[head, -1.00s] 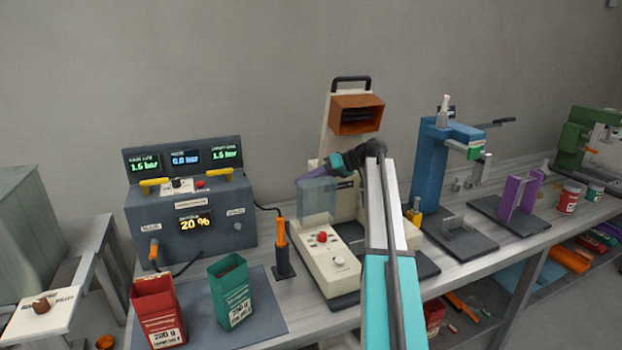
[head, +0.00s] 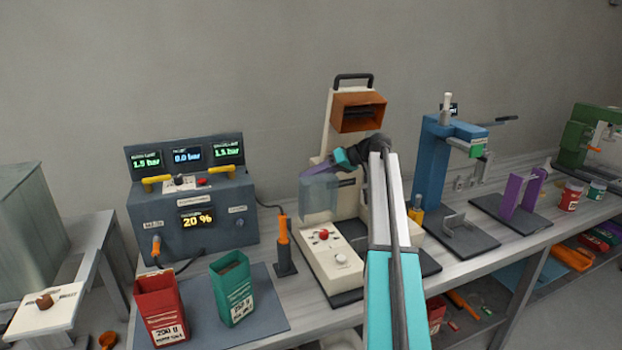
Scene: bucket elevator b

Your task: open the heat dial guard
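A cream bench machine (head: 317,265) stands in the middle of the workbench. A translucent blue-grey guard panel (head: 318,202) hangs at its front left, above a sloped control face with a red button (head: 323,234) and a pale round dial (head: 341,257). The panel does not cover this dial in the head view. My gripper (head: 318,171), with purple and teal parts, is at the panel's upper edge; I cannot tell whether it touches. My arm hides the machine's right side. The fingertips are too small and overlapped to show whether they are open.
A dark control box (head: 190,225) with displays and yellow handles stands left. A black-and-orange tool in a stand (head: 284,250), a green bin (head: 231,287) and a red bin (head: 160,305) are in front. A blue press (head: 432,175) stands right of my arm.

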